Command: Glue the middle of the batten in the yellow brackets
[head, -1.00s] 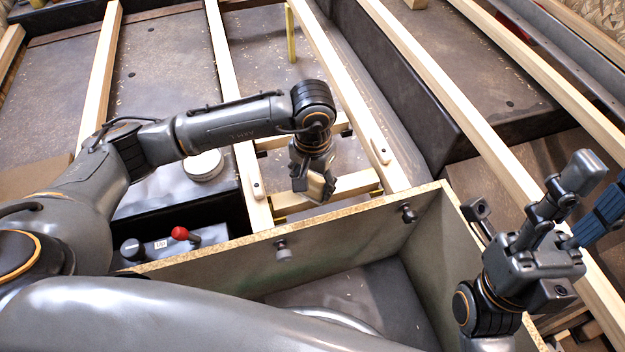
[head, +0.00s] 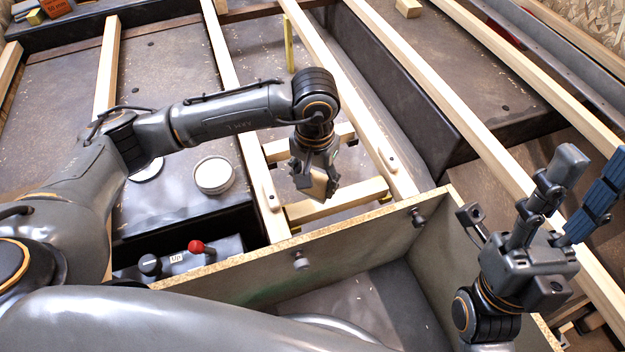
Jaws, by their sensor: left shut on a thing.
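A short pale wooden batten (head: 352,194) lies across between two long wooden rails in the head view. Small yellow brackets show at its ends, one at the right (head: 385,199) and one at the left (head: 296,230). My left gripper (head: 318,184) is shut on a small tan block (head: 322,183). The block hangs over the middle part of the batten and hides some of it; I cannot tell whether they touch. My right gripper (head: 590,170) is at the right, fingers spread and empty.
Long rails (head: 226,80) run away on both sides of the batten. A chipboard-edged panel (head: 350,240) stands in front. A round white-topped tub (head: 213,175) sits on the dark box at left, near a red-knobbed lever (head: 196,247). A second cross batten (head: 345,130) lies farther back.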

